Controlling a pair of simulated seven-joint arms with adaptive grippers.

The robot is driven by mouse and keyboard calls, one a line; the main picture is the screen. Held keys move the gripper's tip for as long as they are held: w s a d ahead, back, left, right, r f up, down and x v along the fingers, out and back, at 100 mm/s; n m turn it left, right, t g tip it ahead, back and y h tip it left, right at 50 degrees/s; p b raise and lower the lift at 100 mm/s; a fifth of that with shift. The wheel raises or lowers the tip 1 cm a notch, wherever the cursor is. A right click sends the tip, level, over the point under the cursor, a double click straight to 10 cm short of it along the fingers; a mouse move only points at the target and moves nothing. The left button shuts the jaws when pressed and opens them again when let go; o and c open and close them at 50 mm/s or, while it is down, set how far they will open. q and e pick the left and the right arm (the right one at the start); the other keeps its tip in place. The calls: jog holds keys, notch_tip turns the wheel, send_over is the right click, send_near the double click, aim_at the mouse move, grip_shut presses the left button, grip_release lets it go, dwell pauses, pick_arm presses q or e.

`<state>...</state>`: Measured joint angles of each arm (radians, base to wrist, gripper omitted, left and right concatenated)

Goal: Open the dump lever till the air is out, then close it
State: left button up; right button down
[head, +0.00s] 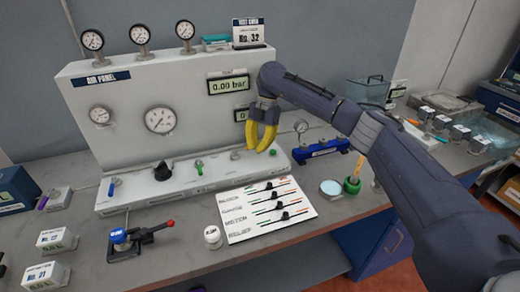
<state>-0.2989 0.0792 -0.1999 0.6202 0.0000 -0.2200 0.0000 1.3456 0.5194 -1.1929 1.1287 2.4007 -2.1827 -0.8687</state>
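The white air panel (200,85) stands at the back of the bench. Its upper digital display (229,85) reads 0.00 bar. Along its sloped base are a blue-handled lever (111,187), a black knob (162,171), a green-handled lever (198,167) and a small green part (273,152) at the right end. I cannot read which one is marked dump. My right gripper (257,149), with yellow fingers, points down at the right end of this base. Its fingertips are close together; whether they touch or hold anything is unclear. My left gripper is out of view.
A board with several sliders (267,208) lies in front of the panel. A blue manifold with a gauge (318,150) is to the right. My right arm covers part of the right bench.

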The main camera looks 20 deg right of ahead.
jog(key=w+r, duration=0.3)
jog(key=r, duration=0.5)
jog(key=shift+a, duration=0.15)
